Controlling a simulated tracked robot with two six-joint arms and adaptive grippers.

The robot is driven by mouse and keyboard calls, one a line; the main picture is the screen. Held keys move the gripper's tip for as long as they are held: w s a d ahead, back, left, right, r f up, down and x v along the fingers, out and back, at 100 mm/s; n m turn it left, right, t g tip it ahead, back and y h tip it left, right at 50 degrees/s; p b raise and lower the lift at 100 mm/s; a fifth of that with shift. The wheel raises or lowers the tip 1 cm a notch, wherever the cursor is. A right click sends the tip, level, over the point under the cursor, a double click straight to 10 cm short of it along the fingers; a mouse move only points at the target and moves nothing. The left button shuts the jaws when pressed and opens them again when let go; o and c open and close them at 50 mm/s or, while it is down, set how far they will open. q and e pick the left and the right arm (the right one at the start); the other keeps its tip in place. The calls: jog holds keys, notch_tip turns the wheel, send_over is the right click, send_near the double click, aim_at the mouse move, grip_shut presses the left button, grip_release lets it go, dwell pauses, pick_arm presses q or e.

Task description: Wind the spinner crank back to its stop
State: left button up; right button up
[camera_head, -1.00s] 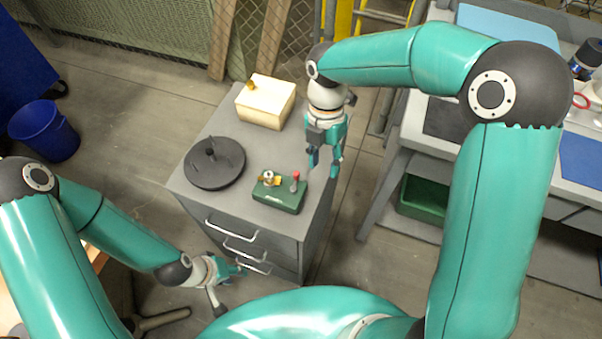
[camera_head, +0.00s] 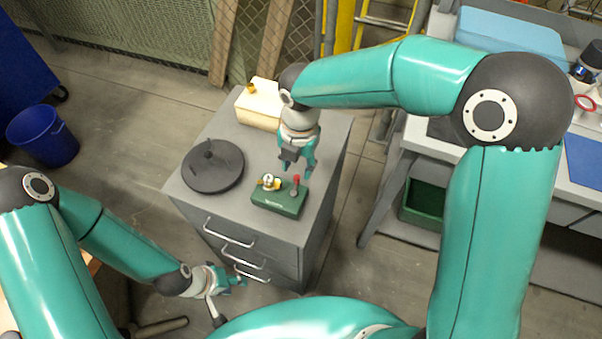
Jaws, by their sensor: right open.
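A small green box (camera_head: 279,198) sits near the front right of the grey cabinet top. A short upright handle with a red top (camera_head: 295,181) stands at its right end, and a brass and silver fitting (camera_head: 268,182) at its left; this looks like the spinner and its crank. My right gripper (camera_head: 298,170) is open, points down just behind and above the red-topped handle, and appears empty. Whether it touches the handle is hard to tell. My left gripper (camera_head: 234,281) hangs low in front of the cabinet, away from the box; its jaws are too small to read.
The grey cabinet (camera_head: 240,215) also bears a black disc with a raised knob (camera_head: 213,165) at left and a cream box with a brass knob (camera_head: 257,103) at the back, partly behind my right arm. A workbench (camera_head: 435,165) stands right. A blue bin (camera_head: 44,136) is on the floor left.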

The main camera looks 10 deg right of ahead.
aim_at(297, 177)
jog(key=shift+w+f, duration=0.1)
jog(key=shift+f, duration=2.2)
